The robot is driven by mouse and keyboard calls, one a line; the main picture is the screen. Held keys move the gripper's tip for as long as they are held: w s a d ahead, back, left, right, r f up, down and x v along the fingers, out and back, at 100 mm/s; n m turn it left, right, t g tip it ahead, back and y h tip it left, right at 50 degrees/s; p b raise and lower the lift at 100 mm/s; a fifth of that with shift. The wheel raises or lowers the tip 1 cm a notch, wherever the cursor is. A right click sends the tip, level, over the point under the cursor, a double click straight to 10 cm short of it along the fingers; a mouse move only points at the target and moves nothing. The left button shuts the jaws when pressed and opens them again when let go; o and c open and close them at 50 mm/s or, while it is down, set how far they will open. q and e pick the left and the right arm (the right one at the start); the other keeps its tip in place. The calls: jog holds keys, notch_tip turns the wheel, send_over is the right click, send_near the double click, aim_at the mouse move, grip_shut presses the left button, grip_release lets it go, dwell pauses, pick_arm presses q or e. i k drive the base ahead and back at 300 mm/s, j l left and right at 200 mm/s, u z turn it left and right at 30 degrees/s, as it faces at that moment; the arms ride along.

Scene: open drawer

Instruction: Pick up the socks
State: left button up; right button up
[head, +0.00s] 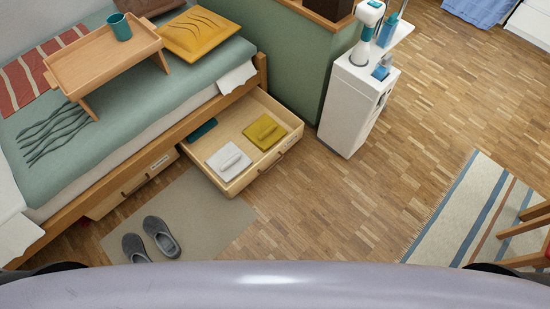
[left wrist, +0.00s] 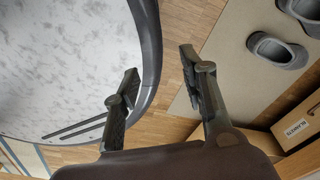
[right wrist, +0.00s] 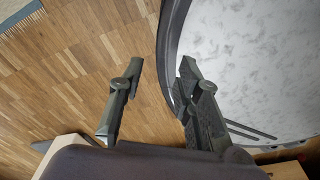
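An open drawer (head: 215,183) under the bed holds two folded bundles, a white one (head: 228,161) at the front left and a mustard yellow one (head: 265,132) at the right. Each has a small raised roll on top; these look like the socks, but the details are too small to be sure. A dark teal item (head: 202,130) lies at the back of the drawer, partly hidden by the bed frame. My left gripper (left wrist: 158,75) is open and empty over the floor. My right gripper (right wrist: 160,68) is open and empty too. Neither gripper shows in the head view.
Grey slippers (head: 151,239) lie on a beige mat (head: 208,211) before the drawer. A second, closed drawer (head: 130,186) is to the left. A white cabinet (head: 349,108) stands right of the bed. Wooden floor (head: 340,205) is clear between drawer and striped rug (head: 465,215).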

aim_at(84, 222)
jog(key=u, duration=2.2)
jog(key=i+j, duration=0.2)
jog(key=j, duration=0.15)
jog(key=i+j, duration=0.2)
jog(key=j, duration=0.15)
jog(key=i+j+z, duration=0.15)
jog(key=j+z, duration=0.2)
jog(key=i+j+z, duration=0.15)
jog(key=j+z, duration=0.6)
